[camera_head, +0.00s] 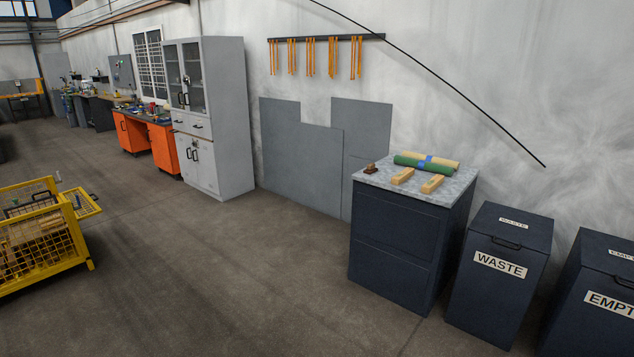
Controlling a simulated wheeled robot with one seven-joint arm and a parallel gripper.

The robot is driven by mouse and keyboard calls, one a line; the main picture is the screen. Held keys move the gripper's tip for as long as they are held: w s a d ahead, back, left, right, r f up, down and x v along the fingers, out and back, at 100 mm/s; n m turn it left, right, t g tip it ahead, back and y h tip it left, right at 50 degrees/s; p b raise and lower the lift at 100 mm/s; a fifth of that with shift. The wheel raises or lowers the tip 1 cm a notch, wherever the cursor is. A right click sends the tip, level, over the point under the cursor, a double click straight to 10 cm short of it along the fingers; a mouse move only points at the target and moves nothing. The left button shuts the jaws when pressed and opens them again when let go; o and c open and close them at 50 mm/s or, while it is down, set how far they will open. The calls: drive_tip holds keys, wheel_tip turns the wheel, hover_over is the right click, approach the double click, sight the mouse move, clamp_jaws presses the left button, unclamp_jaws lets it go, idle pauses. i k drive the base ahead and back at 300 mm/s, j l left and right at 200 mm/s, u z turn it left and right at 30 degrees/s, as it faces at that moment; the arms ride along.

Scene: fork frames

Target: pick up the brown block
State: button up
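A small dark brown block (370,169) sits on the left corner of the pale stone-like top of a dark blue cabinet (395,243). It looks to have a narrower raised part on top, but it is too small to tell clearly. My gripper is not in view, so how it stands relative to the block cannot be seen.
Two light wooden pieces (432,184) and a green roll with a blue band (422,164) share the cabinet top. A WASTE bin (500,268) stands to the right. A yellow wire cart (42,235) is at left. Open floor (220,270) lies before the cabinet.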

sight(371, 169)
drive_tip(key=i, duration=3.2)
drive_tip(key=i+j+z, duration=0.1)
drive_tip(key=i, duration=0.5)
drive_tip(key=i+j, duration=0.1)
drive_tip(key=i, duration=0.55)
drive_tip(key=i+j+z, duration=0.15)
drive_tip(key=i, duration=0.45)
